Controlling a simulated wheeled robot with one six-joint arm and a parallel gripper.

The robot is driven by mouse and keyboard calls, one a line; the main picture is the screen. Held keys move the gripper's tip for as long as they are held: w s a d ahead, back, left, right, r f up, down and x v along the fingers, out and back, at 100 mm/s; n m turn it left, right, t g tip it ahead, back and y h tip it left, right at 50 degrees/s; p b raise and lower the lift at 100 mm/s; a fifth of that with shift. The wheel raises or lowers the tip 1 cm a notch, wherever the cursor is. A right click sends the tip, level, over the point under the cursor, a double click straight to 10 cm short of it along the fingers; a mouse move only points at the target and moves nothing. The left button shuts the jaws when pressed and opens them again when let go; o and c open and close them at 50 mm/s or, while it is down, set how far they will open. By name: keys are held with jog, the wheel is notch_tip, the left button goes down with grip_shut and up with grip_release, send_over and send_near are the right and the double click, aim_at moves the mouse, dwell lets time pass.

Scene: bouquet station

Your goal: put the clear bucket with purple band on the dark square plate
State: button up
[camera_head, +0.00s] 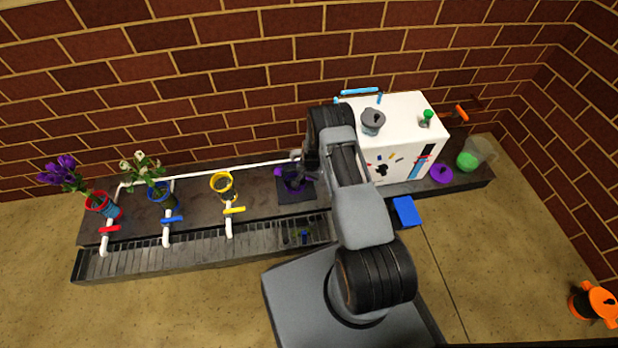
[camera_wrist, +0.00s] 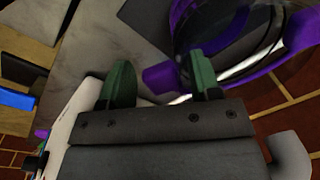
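The clear bucket with purple band (camera_head: 281,172) stands at the dark square plate (camera_head: 297,197), left of the white box. It is partly hidden by my arm in the head view. In the wrist view the bucket's purple band (camera_wrist: 297,36) and clear wall fill the upper right, and part of the dark plate (camera_wrist: 150,22) shows beside it. My gripper (camera_wrist: 162,66) has its two green fingers apart. A purple tab on the bucket's side lies between the fingers, close to the right one. I cannot tell whether the bucket's base rests fully on the plate.
A white box (camera_head: 405,125) with a grey knob stands right of my arm. Red (camera_head: 104,205), blue (camera_head: 158,190) and yellow (camera_head: 222,185) banded buckets stand left by white taps. A purple round piece (camera_head: 441,173) and a green ball (camera_head: 467,160) lie at the right end.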

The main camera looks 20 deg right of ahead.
jog(key=shift+o, duration=1.4)
jog(key=shift+r, duration=0.1)
jog(key=s+a+r+n+p, duration=0.1)
jog(key=s+r+p, duration=0.1)
jog(key=r, duration=1)
jog(key=s+a+r+n+t+p, duration=0.1)
jog(key=s+a+r+n, duration=0.1)
jog(key=r, duration=1)
jog(key=s+a+r+n+p, duration=0.1)
jog(key=s+r+p, duration=0.1)
jog(key=r, duration=1)
jog(key=s+a+r+n, duration=0.1)
jog(key=s+r+n, duration=0.1)
jog(key=s+r, duration=0.3)
jog(key=s+a+r+n+t, duration=0.1)
jog(key=s+r, duration=0.5)
jog(key=s, duration=0.7)
jog(key=shift+s+a+r+n+h, duration=0.15)
jog(key=shift+a+r+n+h, duration=0.15)
jog(key=shift+a+n, duration=0.6)
